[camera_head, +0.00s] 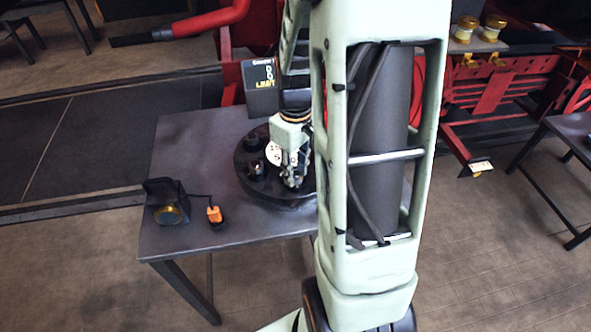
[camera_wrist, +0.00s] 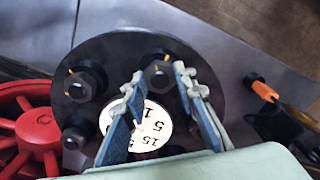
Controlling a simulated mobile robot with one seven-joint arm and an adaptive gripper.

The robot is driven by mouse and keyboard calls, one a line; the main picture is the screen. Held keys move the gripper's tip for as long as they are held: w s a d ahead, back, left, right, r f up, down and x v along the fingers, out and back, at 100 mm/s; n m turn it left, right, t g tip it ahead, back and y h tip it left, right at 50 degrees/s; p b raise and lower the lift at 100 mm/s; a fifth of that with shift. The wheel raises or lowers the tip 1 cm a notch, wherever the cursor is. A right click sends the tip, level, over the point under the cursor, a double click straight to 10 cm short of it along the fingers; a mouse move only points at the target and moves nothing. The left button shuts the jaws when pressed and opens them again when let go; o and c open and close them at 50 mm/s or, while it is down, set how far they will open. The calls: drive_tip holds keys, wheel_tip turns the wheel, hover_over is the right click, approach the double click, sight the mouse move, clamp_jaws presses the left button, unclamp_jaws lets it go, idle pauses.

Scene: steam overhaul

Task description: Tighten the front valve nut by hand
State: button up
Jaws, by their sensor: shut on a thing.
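The valve cover is a round dark disc (camera_head: 243,178) on the grey table, with several dark nuts around its rim. It fills the middle of the wrist view (camera_wrist: 210,65). The front nut (camera_wrist: 160,72), with a yellow mark, sits between my fingertips near the disc's edge. My gripper (camera_wrist: 160,76) points down, its blue-padded fingers shut on that nut from either side. In the head view my gripper (camera_head: 292,182) is over the disc's front part and hides the nut. A white numbered dial (camera_wrist: 150,130) shows between the fingers; part of it is hidden.
Other nuts (camera_wrist: 82,85) stand close by on the disc. A lamp (camera_head: 167,200) and an orange object (camera_head: 214,214) lie on the table's left. A red spoked wheel (camera_wrist: 35,128) is beside the disc. The table's front left (camera_head: 180,240) is bare.

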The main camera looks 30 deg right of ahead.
sight(296, 173)
drive_tip(key=m, duration=0.3)
drive_tip(key=shift+m, duration=0.3)
drive_tip(key=shift+m+b, duration=0.35)
drive_tip(key=shift+m, duration=1.55)
drive_tip(key=shift+o, duration=0.2)
drive_tip(key=o, duration=1.1)
drive_tip(key=shift+r, duration=0.1)
wheel_tip(296, 173, up, 12)
drive_tip(key=shift+f, duration=0.1)
